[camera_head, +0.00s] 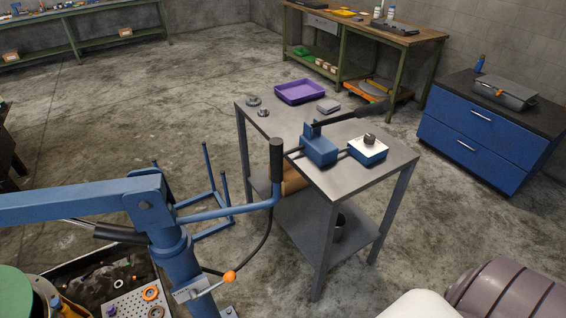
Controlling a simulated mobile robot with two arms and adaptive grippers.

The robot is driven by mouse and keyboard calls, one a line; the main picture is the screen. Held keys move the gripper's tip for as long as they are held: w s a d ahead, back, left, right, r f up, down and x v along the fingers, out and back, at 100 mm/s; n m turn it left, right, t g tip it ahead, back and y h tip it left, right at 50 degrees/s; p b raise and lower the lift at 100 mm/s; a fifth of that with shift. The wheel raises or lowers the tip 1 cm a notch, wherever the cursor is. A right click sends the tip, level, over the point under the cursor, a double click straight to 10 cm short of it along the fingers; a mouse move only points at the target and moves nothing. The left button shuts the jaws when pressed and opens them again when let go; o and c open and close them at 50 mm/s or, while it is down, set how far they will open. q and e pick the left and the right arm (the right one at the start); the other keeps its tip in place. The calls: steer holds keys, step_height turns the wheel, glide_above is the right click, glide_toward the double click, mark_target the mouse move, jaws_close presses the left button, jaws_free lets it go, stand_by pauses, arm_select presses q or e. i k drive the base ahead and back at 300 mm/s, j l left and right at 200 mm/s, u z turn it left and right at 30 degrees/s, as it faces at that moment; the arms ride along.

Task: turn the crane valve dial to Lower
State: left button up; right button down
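A small box with blue sides and a pale top (367,151) stands near the right edge of a grey metal cart. A dark round dial (370,139) sits on its top; its setting and any lettering are too small to read. Beside it on the left is a blue pump block (319,150) with a long dark lever (350,117) rising to the right. The blue crane (172,235) stands at the left, its boom reaching out of view. Neither of my grippers is in view, and nothing is touching the dial.
The cart top (291,127) also carries a purple tray (299,92) and small metal parts. A blue crane handle with a black grip (277,160) rises before the cart's left side. A blue cabinet (475,140) stands at the right. Bare floor lies between cart and cabinet.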

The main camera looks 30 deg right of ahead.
mark_target(369, 139)
steer(key=z, duration=1.65)
steer(key=i, duration=0.35)
